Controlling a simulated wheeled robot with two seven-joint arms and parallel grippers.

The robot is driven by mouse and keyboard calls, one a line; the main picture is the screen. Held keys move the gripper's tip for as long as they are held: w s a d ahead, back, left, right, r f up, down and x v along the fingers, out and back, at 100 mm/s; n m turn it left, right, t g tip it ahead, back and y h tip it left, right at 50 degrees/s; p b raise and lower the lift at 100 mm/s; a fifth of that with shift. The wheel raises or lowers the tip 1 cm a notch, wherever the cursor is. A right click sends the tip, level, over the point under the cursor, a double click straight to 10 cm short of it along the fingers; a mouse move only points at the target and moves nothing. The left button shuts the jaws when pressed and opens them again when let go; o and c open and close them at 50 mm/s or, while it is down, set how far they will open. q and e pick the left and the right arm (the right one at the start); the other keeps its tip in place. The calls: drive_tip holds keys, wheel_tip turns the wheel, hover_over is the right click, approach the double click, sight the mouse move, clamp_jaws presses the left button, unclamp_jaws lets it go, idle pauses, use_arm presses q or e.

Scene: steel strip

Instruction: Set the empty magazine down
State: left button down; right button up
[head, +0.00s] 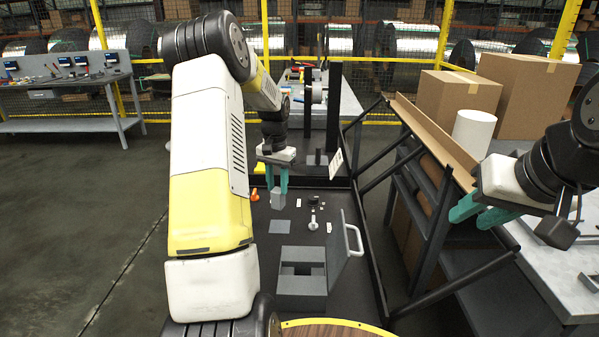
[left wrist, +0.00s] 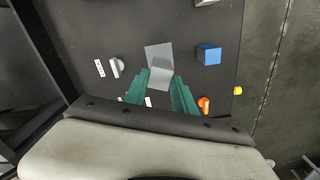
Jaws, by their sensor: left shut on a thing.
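My left gripper (head: 277,190) is shut on a small grey block, the magazine (head: 277,199), and holds it upright above the black table. The magazine also shows between the teal fingers in the left wrist view (left wrist: 161,77). There it overlaps a flat grey square (left wrist: 158,52) on the table. In the head view that square (head: 279,227) lies just below and nearer than the magazine. I cannot tell the exact height of the magazine above the table. My right gripper (head: 470,216) is at the right, its teal fingers apart and empty, beside the shelf.
A blue block (left wrist: 208,53), an orange part (left wrist: 204,105) and several small metal and white parts lie on the table (head: 340,204). Cardboard boxes (head: 460,100) stand at the right.

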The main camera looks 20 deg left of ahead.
sight(279, 206)
use_arm(q)
drive_tip(key=shift+w, duration=0.2)
drive_tip(key=shift+f, duration=3.95)
drive_tip(key=shift+f, duration=0.35)
drive_tip(key=c, duration=0.9)
unclamp_jaws()
drive_tip(key=shift+c, duration=0.2)
